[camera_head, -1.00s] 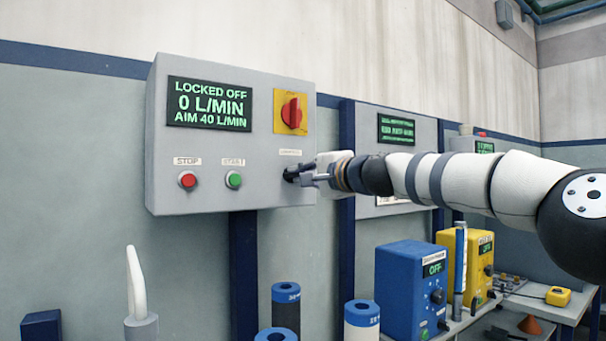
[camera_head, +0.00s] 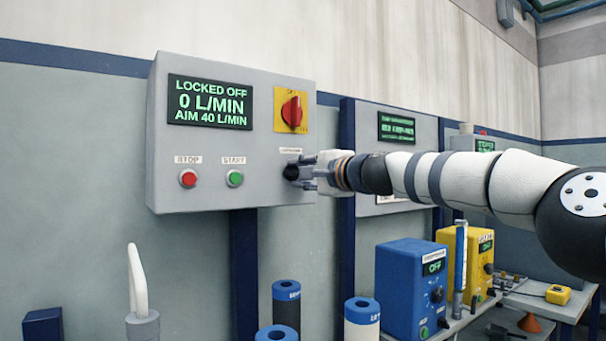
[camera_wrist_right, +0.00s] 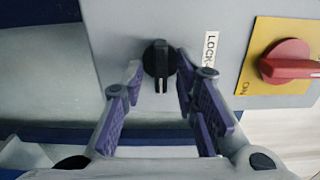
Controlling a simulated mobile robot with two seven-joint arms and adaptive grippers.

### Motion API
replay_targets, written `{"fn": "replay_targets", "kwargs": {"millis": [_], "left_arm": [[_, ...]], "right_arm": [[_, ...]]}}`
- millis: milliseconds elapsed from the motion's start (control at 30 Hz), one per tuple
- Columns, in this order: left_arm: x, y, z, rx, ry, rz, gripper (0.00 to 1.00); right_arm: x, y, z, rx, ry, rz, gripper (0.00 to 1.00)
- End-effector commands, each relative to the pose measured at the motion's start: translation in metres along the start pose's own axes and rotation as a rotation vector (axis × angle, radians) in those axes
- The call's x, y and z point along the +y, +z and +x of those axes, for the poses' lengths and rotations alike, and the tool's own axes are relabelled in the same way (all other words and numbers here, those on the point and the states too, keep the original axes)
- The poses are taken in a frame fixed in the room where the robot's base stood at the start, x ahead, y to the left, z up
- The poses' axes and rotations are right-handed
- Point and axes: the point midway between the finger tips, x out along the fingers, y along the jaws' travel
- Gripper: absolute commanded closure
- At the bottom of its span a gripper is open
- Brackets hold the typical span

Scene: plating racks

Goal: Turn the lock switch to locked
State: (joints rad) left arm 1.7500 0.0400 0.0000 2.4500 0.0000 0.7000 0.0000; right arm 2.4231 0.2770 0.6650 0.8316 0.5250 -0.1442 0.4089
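The lock switch is a small black knob (camera_head: 292,171) at the lower right of a grey control panel (camera_head: 205,147). The wrist view shows this knob (camera_wrist_right: 158,62) beside a "LOCK" label, its ridge pointing down in that picture. The panel's screen (camera_head: 209,102) reads "LOCKED OFF, 0 L/MIN, AIM 40 L/MIN". My right gripper (camera_head: 309,171) is at the knob from the right. In the wrist view its purple-padded fingers (camera_wrist_right: 158,78) stand apart, one on each side of the knob, with gaps between. My left gripper is not in view.
A red rotary switch (camera_head: 292,110) on a yellow plate sits above the knob. Stop (camera_head: 188,179) and start (camera_head: 234,178) buttons are to its left. Blue (camera_head: 411,285) and yellow (camera_head: 465,255) boxes and blue-topped cylinders stand below.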

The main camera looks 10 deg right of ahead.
Motion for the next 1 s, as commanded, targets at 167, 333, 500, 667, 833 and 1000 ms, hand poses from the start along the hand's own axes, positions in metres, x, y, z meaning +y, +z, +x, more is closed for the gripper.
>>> {"fn": "replay_targets", "kwargs": {"millis": [167,333,500,667,833,1000], "left_arm": [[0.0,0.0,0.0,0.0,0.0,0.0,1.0],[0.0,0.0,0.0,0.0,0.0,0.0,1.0],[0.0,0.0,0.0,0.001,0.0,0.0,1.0],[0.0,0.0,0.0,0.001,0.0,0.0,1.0],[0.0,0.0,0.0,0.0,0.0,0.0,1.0],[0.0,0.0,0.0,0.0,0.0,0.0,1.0]], "right_arm": [[0.0,0.0,0.0,0.001,-0.001,-0.001,0.7],[0.0,-0.002,-0.005,0.002,0.0,0.0,0.7],[-0.002,-0.001,-0.033,-0.001,-0.002,0.002,0.7],[-0.003,-0.001,-0.072,0.001,-0.005,0.0,0.7],[-0.002,-0.001,-0.106,0.001,-0.004,-0.002,0.7],[0.0,0.0,-0.12,0.0,-0.001,-0.001,0.7]]}}
